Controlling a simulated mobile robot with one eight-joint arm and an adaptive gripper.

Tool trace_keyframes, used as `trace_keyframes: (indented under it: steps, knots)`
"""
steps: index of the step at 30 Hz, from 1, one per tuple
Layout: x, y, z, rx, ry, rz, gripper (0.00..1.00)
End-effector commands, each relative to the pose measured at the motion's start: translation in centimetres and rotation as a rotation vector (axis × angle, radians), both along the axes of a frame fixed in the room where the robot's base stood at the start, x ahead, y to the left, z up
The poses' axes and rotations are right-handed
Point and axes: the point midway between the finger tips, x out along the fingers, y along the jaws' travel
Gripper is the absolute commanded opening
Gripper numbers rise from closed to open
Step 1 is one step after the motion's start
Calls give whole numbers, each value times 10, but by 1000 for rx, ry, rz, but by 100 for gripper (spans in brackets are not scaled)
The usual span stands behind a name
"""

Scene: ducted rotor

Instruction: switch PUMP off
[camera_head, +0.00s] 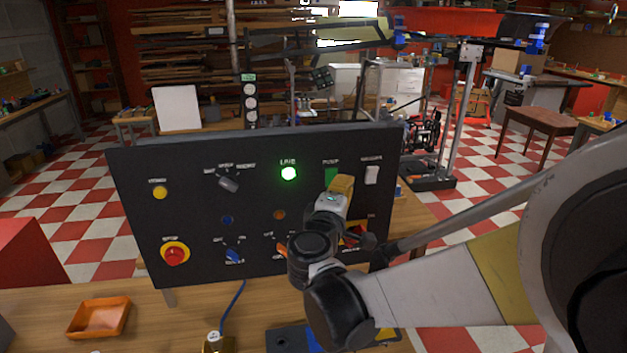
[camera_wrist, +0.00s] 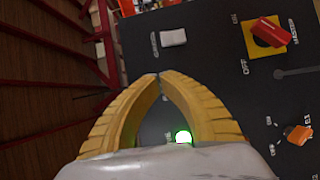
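The black control panel (camera_head: 190,200) stands upright on the bench. My gripper's yellow fingers (camera_head: 341,184) overlap the lower part of that spot, so much of the PUMP control is hidden. In the wrist view my gripper (camera_wrist: 158,75) has its fingertips together, with nothing seen between them. The fingers point at the panel face; I cannot tell whether they touch it. The LIVE lamp (camera_head: 289,174) is lit green and also shows between the fingers in the wrist view (camera_wrist: 183,137).
A white rocker switch (camera_head: 372,175) is right of PUMP. A red handle on a yellow plate (camera_wrist: 268,32) and an orange knob (camera_wrist: 299,134) are lower on the panel. A red emergency button (camera_head: 174,254) is lower left. An orange tray (camera_head: 99,318) lies on the bench.

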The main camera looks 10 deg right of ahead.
Motion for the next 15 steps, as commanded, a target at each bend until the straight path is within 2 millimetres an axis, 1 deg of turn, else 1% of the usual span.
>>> trace_keyframes:
  steps: [1,9,15]
  knots:
    - [7,0,-6,0,0,-1,0]
    - [42,-1,-22,0,0,-1,0]
    - [59,0,-29,0,0,-1,0]
